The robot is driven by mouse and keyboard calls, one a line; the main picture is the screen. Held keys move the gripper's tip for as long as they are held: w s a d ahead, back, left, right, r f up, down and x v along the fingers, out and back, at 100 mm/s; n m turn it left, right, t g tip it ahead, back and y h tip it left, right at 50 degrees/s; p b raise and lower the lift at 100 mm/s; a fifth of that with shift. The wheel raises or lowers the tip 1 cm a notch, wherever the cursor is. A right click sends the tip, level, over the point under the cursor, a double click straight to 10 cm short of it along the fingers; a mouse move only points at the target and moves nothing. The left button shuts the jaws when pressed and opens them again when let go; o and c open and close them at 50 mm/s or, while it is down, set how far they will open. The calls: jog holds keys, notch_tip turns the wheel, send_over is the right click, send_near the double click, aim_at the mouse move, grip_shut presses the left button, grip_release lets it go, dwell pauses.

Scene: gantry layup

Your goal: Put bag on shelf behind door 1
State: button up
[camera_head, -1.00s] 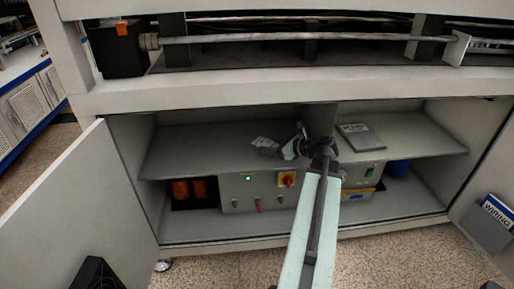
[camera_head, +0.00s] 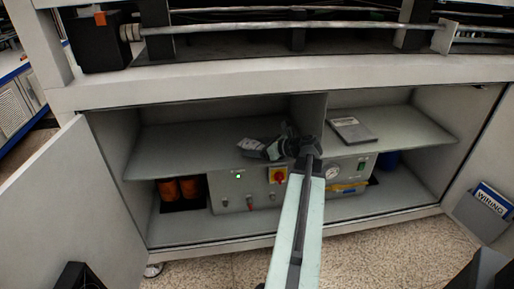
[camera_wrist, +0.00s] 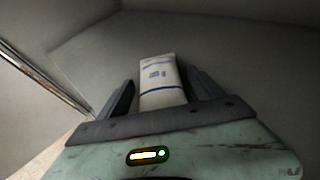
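The bag (camera_wrist: 160,80) is pale with blue stripes and print, and lies between both fingers of my gripper (camera_wrist: 162,88) in the wrist view. In the head view its small pale end (camera_head: 250,145) sticks out to the left of my gripper (camera_head: 268,149). My gripper is shut on it, at the left upper shelf (camera_head: 185,150) of the open cabinet. I cannot tell whether the bag touches the shelf. The left door (camera_head: 65,205) stands wide open. No door number is readable.
A grey flat item (camera_head: 352,130) lies on the right upper shelf. A divider (camera_head: 310,115) separates the halves. Below are orange cylinders (camera_head: 180,189) and a control box (camera_head: 235,190) with a red switch. The right door (camera_head: 490,165) is open, with a WIRING folder (camera_head: 490,203).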

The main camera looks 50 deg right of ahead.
jog(key=shift+r, duration=0.1)
jog(key=shift+s+r+p, duration=0.15)
jog(key=shift+r+p, duration=0.1)
jog(key=shift+p, duration=0.1)
jog(key=p+v, duration=0.4)
jog(key=v, duration=0.6)
jog(key=shift+s+r, duration=0.15)
jog(key=shift+s, duration=0.15)
jog(key=shift+s+d, duration=0.1)
jog(key=shift+s, duration=0.4)
jog(key=shift+s, duration=0.1)
